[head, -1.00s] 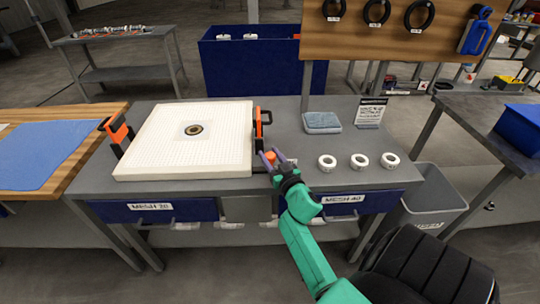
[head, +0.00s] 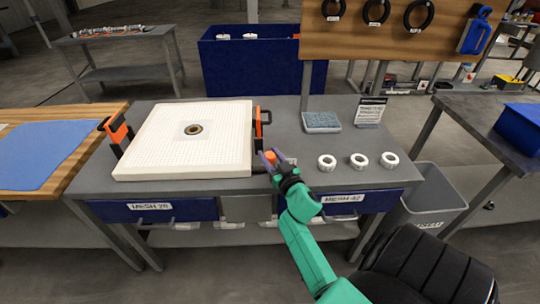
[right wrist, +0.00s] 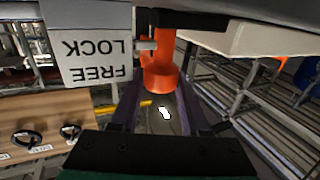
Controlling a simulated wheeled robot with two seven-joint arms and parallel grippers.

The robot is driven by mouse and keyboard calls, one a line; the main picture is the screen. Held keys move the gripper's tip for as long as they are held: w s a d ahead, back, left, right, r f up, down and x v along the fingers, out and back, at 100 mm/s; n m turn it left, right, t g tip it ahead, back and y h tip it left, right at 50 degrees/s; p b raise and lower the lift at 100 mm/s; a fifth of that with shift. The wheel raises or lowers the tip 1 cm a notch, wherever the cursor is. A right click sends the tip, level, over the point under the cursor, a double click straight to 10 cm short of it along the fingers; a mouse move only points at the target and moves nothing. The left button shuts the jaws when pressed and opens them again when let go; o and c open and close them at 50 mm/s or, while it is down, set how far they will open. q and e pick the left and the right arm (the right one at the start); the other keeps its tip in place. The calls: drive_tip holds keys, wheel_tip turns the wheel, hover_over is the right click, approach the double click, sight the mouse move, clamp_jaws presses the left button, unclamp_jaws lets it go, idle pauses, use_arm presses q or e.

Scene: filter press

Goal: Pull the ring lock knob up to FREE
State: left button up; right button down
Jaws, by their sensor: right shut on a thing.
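The orange ring lock knob (head: 270,155) is at the right front corner of the white filter plate (head: 185,155). In the right wrist view the knob (right wrist: 160,72) sits between the fingers of my right gripper (right wrist: 160,98), which is shut on it. My right gripper (head: 272,160) also shows in the head view. A white label plate (right wrist: 92,62) beside the knob reads FREE and LOCK upside down in the wrist view. A small light pin (right wrist: 147,45) beside the knob is level with the word LOCK. My left gripper is not in view.
Black-and-orange clamps (head: 117,134) (head: 262,120) stand at the plate's sides. Drawers (head: 150,209) are below. A grey bin (head: 428,195) stands right of the table.

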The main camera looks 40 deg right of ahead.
idle(0.3)
wheel_tip(320, 180, up, 3)
drive_tip(key=p, duration=0.3)
drive_tip(key=shift+w+f, duration=0.1)
drive_tip(key=shift+f, duration=0.1)
drive_tip(key=shift+c, duration=1.9)
unclamp_jaws()
drive_tip(key=shift+w+f, duration=0.1)
